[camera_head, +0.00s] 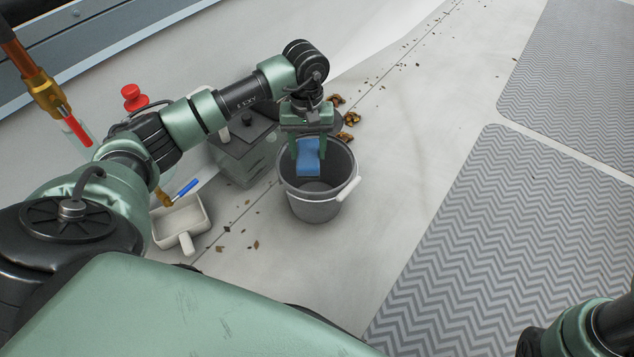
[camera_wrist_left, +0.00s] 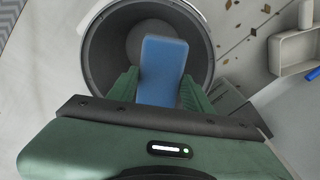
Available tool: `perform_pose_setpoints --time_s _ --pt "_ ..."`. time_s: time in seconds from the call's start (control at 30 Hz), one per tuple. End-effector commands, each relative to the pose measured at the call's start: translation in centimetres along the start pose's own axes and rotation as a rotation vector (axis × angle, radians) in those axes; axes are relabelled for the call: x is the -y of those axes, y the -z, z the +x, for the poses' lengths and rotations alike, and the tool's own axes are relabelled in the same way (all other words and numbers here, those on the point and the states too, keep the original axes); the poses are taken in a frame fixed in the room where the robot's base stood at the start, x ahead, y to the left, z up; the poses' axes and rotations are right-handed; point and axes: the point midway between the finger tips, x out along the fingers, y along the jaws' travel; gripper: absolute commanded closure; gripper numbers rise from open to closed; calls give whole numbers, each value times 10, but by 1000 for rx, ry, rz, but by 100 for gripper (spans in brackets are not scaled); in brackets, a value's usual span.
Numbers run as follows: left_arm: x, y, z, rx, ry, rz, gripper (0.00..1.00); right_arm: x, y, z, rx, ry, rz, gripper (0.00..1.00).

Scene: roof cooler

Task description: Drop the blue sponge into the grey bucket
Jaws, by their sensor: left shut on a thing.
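The blue sponge (camera_head: 308,158) hangs between the fingers of my left gripper (camera_head: 308,150), which is shut on it. The grey bucket (camera_head: 313,208) stands upright on the pale floor, its white handle at the right side. In the head view the sponge shows over the bucket's opening. In the left wrist view the sponge (camera_wrist_left: 162,70) is between the green fingers of the left gripper (camera_wrist_left: 160,92), with the rim of the bucket (camera_wrist_left: 92,60) around it. My right gripper is not in view; only part of the right arm shows at the lower right.
A grey box (camera_head: 243,150) stands just left of the bucket. A white dustpan-like scoop (camera_head: 181,220) and a blue-ended tool (camera_head: 186,188) lie further left. Dry leaves and debris are scattered on the floor. Patterned grey mats (camera_head: 530,240) lie to the right, with clear floor between.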

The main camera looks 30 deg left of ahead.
Motion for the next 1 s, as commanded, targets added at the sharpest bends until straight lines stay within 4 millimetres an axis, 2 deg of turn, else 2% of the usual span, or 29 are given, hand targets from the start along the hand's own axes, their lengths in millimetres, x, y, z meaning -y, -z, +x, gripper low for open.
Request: perform_pose_setpoints --time_s 0.03,0.07,0.13,0.17,0.57,0.67,0.93,1.0 --pt "0 0 0 0 0 0 88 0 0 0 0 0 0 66" --pt "0 0 0 0 0 0 47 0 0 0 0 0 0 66" --pt "0 0 0 0 0 0 28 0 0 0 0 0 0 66" --pt "0 0 0 0 0 0 25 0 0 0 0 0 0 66" --pt "0 0 -5 -1 1 0 25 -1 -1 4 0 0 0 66" --pt "0 0 -16 -2 1 -1 25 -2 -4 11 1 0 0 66" --pt "0 0 -62 -2 1 0 25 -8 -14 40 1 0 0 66" --pt "0 0 -72 -1 0 0 25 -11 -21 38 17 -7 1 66"
